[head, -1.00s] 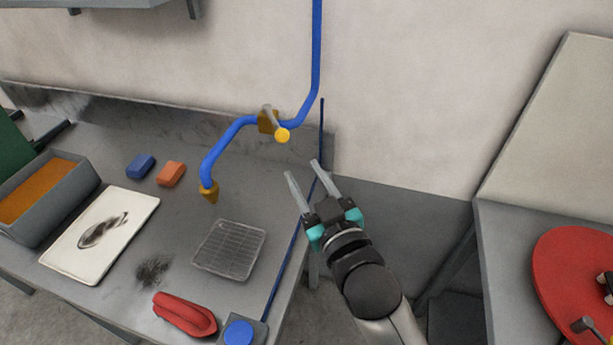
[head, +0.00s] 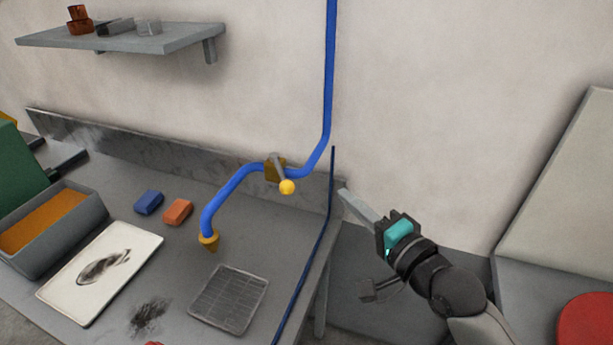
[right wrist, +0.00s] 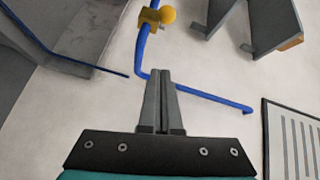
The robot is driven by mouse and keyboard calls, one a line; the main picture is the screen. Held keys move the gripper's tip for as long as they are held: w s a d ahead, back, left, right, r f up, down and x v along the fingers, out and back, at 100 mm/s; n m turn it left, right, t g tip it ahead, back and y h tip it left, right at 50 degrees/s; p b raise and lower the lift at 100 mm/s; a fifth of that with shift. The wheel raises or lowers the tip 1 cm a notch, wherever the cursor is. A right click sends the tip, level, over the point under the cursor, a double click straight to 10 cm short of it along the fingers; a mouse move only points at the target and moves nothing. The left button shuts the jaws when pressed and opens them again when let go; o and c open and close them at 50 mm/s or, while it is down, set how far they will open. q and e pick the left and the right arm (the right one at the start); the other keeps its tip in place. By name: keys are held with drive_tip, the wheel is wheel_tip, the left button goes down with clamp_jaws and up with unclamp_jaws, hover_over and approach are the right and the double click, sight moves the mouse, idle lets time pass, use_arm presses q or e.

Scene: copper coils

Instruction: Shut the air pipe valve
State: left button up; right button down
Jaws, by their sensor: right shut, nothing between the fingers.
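The blue air pipe (head: 329,85) comes down the wall and bends left over the bench, ending in a brass nozzle (head: 209,241). Its brass valve (head: 272,171) carries a grey lever with a yellow ball knob (head: 287,187), tilted down to the right. The knob also shows in the right wrist view (right wrist: 168,15), beside the valve body (right wrist: 149,17) at the top. My right gripper (head: 345,194) is shut and empty, to the right of the knob and apart from it. Its closed fingers (right wrist: 159,75) point toward the pipe in the right wrist view. My left gripper is not in view.
The bench holds a wire rack (head: 229,298), a white tray (head: 68,301), blue (head: 149,202) and orange (head: 178,211) blocks, and a grey bin (head: 72,244). A shelf (head: 120,40) hangs at upper left. A thin dark-blue line (head: 318,250) runs along the bench's right edge.

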sight(281, 172)
drive_tip(key=w+a+f+p, duration=0.1)
drive_tip(key=w+a, duration=0.6)
drive_tip(key=a, duration=0.1)
drive_tip(key=shift+w+a, duration=0.3)
drive_tip(key=shift+a, duration=0.05)
drive_tip(key=shift+f, duration=0.1)
